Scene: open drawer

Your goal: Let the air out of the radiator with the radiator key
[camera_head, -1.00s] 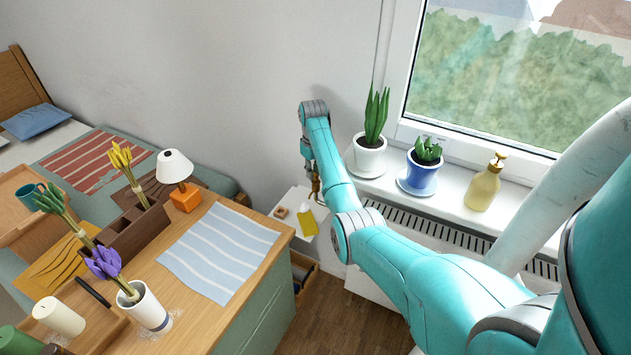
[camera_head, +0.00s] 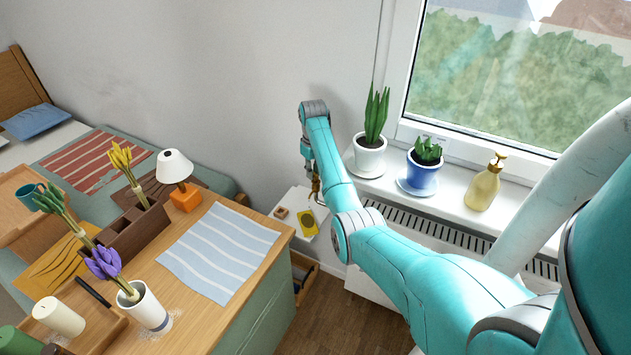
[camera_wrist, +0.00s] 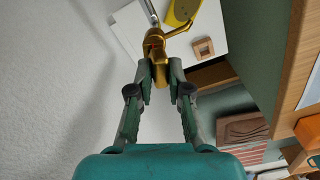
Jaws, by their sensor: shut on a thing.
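A brass-coloured key-like piece (camera_wrist: 157,48) sits between the fingertips of my gripper (camera_wrist: 160,78) in the wrist view. My gripper is shut on it; I take it to be the radiator key. A thin brass arm sticks out from its far end to the right. A silver rod (camera_wrist: 150,10) lies just beyond that end; I cannot tell whether they touch. In the head view my gripper (camera_head: 316,187) points down beside the left end of the radiator (camera_head: 430,229), under the window sill. My arm hides part of the radiator.
A small white-topped stand (camera_head: 292,205) below my gripper holds a yellow object (camera_head: 308,222) and a small wooden square (camera_head: 281,212). Potted plants (camera_head: 369,155) (camera_head: 424,170) and a soap bottle (camera_head: 485,184) stand on the sill. The wooden desk (camera_head: 225,325) is to the left.

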